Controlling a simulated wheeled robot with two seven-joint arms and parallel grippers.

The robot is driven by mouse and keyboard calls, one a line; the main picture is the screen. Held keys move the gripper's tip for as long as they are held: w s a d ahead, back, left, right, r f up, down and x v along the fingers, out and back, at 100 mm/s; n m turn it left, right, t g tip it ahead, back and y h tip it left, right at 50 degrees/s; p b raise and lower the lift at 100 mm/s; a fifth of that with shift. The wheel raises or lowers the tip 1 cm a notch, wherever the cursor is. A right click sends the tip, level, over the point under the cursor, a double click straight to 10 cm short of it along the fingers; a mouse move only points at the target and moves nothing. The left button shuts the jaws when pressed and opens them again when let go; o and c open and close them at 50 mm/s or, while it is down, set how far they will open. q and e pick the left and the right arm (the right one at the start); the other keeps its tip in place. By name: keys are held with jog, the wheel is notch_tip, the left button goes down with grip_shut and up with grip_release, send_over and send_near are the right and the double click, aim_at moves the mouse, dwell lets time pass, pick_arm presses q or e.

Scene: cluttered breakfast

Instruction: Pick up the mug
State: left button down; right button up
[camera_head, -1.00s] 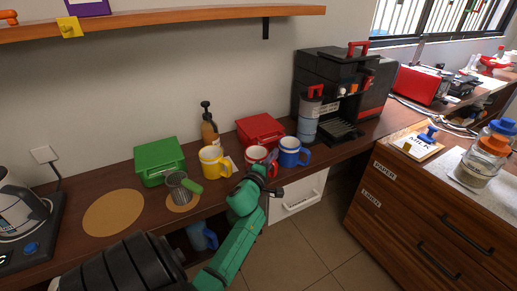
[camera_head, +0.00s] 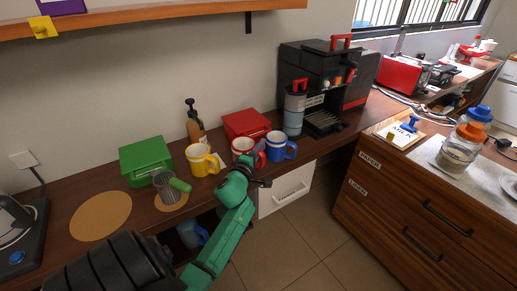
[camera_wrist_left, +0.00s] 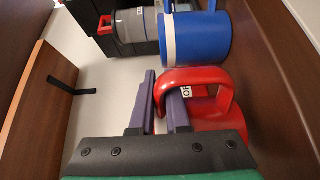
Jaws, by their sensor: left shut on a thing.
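The red-and-white mug (camera_head: 242,147) stands on the counter between the yellow mug (camera_head: 200,160) and the blue mug (camera_head: 281,147). My left gripper (camera_head: 259,153) is at the near side of the red-and-white mug, its arm coming up from below. In the left wrist view, the purple fingers (camera_wrist_left: 160,108) are shut on the mug's red handle (camera_wrist_left: 205,76), one on each side of it. The mug's body is partly hidden there behind the handle and finger. The blue mug (camera_wrist_left: 200,40) is close beside it. My right gripper is not in view.
A red box (camera_head: 246,123) and a brown bottle (camera_head: 194,121) stand behind the mugs. A coffee machine (camera_head: 322,85) is to the right. A shelf (camera_head: 150,20) hangs above.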

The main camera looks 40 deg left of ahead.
pick_arm(q)
notch_tip(320, 180, up, 18)
jog(key=p, duration=0.4)
jog(key=shift+r, duration=0.15)
